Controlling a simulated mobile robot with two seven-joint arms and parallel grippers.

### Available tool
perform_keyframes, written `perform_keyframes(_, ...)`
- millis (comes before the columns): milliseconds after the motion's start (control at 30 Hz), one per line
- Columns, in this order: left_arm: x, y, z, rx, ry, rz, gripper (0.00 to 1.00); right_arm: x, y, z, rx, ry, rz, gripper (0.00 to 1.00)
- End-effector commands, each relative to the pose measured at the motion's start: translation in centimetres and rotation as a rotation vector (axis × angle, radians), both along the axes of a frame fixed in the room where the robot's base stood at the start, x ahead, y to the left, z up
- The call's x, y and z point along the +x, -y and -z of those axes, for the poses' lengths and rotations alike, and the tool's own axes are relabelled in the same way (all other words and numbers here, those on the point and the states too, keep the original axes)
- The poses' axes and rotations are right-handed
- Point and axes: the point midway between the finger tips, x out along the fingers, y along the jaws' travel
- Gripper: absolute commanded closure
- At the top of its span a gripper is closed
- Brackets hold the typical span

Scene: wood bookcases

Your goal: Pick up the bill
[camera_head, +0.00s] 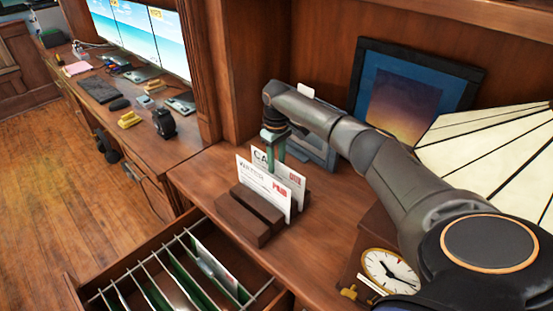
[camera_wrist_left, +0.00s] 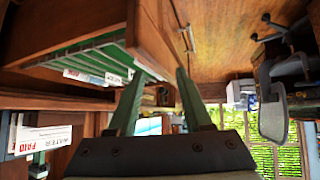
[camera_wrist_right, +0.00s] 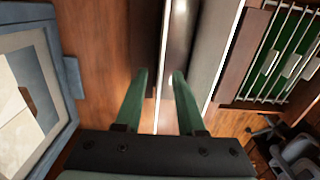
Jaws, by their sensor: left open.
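A PAID bill also shows at the left of the left wrist view (camera_wrist_left: 40,140). My right gripper (camera_head: 278,150) points down at the rear bill's top edge; its green fingers are apart in the right wrist view (camera_wrist_right: 161,78), with thin pale edges between and below them. I cannot tell whether they touch paper. My left gripper (camera_wrist_left: 158,75) is open and empty, outside the head view.
An open drawer (camera_head: 75,290) with hanging green folders and papers lies in front of the desk. A framed picture (camera_head: 405,105), a clock (camera_head: 388,268) and a striped lampshade (camera_head: 490,150) stand near my right arm. Monitors (camera_head: 140,35) are on the far desk.

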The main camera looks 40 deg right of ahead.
Motion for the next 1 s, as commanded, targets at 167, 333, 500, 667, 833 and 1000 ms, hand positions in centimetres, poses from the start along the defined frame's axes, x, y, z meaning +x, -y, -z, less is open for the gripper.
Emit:
perform_keyframes(167,0.01,-0.01,0.01,0.000,0.000,0.000,0.50,-0.01,0.03,0.77,-0.001,0.001,0.001,0.61)
perform_keyframes(333,0.01,0.00,0.00,0.000,0.000,0.000,0.50,0.00,0.03,0.74,-0.001,0.001,0.000,0.65)
perform_keyframes(500,0.03,0.01,0.00,0.000,0.000,0.000,0.50,0.00,0.03,0.72,-0.001,0.001,0.000,0.84)
perform_keyframes(667,0.03,0.01,-0.01,0.000,0.001,0.000,0.50,0.00,0.03,0.70,-0.001,0.001,0.000,1.00)
perform_keyframes(833,0.05,0.02,-0.01,0.000,0.001,0.000,0.50,0.00,0.03,0.69,-0.001,0.001,0.000,1.00)
perform_keyframes(1000,0.06,0.02,-0.02,0.000,0.001,0.000,0.50,0.00,0.04,0.68,-0.001,0.001,0.000,1.00)
